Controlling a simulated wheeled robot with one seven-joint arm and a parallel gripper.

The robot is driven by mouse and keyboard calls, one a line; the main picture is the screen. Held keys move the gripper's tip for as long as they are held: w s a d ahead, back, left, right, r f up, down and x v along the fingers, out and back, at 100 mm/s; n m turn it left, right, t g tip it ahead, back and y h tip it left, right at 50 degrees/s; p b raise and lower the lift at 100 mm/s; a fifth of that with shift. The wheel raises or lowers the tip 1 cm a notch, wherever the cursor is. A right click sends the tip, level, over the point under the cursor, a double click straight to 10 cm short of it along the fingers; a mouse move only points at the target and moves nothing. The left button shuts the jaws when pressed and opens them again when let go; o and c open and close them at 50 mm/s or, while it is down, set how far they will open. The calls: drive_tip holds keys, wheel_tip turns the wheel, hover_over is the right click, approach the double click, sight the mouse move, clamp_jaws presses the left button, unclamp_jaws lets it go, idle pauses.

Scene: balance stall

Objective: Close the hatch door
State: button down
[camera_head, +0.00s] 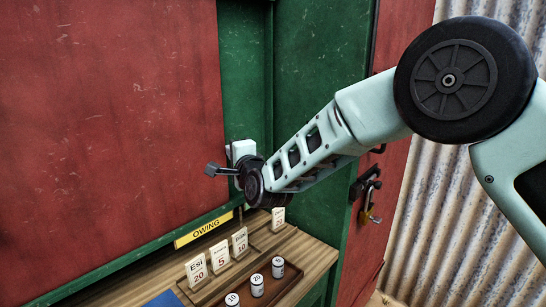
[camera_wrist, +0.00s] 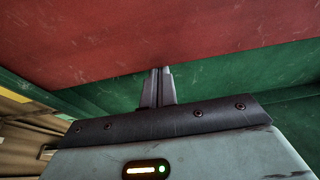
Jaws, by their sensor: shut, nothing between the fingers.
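The hatch door, a large scuffed red panel (camera_head: 110,120), fills the left of the head view, set against a green frame (camera_head: 310,90). A dark green strip shows between its right edge and the frame post. In the wrist view the red panel (camera_wrist: 130,35) spans the top, with green below it. My gripper (camera_head: 208,170) is at the panel's lower right edge, fingers pointing left. In the wrist view its fingers (camera_wrist: 160,72) are together and empty, with the tips over the red panel's lower edge. I cannot tell whether they touch it.
Below the panel, a wooden counter (camera_head: 318,262) holds a tray with several number cards (camera_head: 219,257) and white cylinders (camera_head: 257,285), under a yellow "OWING" label (camera_head: 203,229). A red door with a latch and padlock (camera_head: 368,205) and a corrugated wall (camera_head: 440,220) are at right.

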sight(92, 197)
drive_tip(key=s+a+b, duration=0.2)
drive_tip(key=s+a, duration=0.4)
drive_tip(key=s, duration=0.2)
drive_tip(key=s+a+b, duration=0.2)
drive_tip(key=s+a, duration=0.5)
drive_tip(key=s, duration=0.1)
drive_tip(key=s+a+b, duration=0.3)
drive_tip(key=s+a, duration=0.3)
drive_tip(key=s, duration=0.3)
drive_tip(key=shift+s+a, duration=0.1)
drive_tip(key=shift+a, duration=0.25)
drive_tip(key=shift+s, duration=0.1)
